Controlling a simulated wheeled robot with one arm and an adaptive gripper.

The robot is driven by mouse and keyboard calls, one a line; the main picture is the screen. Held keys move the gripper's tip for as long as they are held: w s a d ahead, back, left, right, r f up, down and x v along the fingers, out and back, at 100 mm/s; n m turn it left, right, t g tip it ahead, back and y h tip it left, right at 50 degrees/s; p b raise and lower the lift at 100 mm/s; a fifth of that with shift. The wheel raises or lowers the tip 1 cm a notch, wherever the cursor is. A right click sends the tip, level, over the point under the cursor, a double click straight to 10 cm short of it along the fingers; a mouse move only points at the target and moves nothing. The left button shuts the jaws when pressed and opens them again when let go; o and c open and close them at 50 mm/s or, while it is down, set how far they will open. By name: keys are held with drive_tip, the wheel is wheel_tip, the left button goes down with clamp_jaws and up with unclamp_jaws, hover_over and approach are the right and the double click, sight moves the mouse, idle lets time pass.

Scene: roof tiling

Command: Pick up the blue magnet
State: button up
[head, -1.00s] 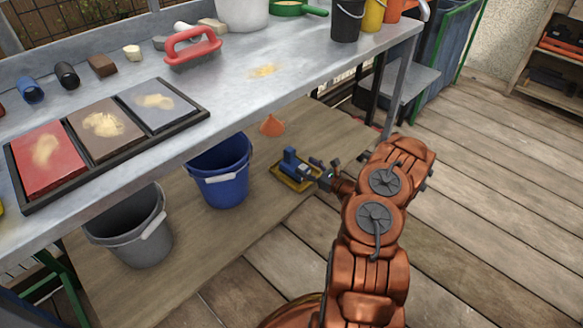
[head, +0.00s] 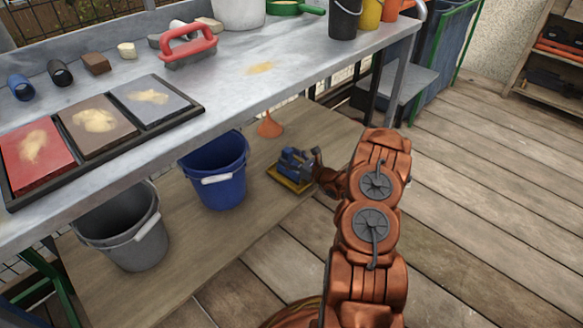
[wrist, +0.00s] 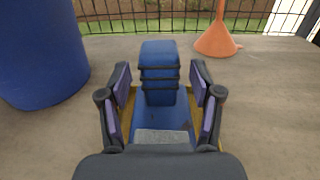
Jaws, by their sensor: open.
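The blue magnet (head: 292,163) rests on a yellow tray (head: 291,184) on the low wooden shelf under the workbench. In the wrist view the blue magnet (wrist: 160,95) has an upright ribbed blue block and a flat blue base with a grey patch. My gripper (head: 309,164) is at the magnet from the right. In the wrist view my gripper (wrist: 160,90) is open, with one finger on each side of the magnet's upright block and gaps showing beside it. The rear of the base is partly hidden by my gripper's body.
A blue bucket (head: 217,180) stands left of the magnet, with a grey bucket (head: 125,228) farther left. An orange funnel (head: 269,127) stands behind the magnet. The workbench top (head: 230,92) overhangs the shelf. Wooden floor (head: 480,190) to the right is clear.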

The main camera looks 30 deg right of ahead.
drive_tip(key=shift+c, duration=0.3)
clamp_jaws()
drive_tip(key=shift+r, duration=0.15)
idle(0.3)
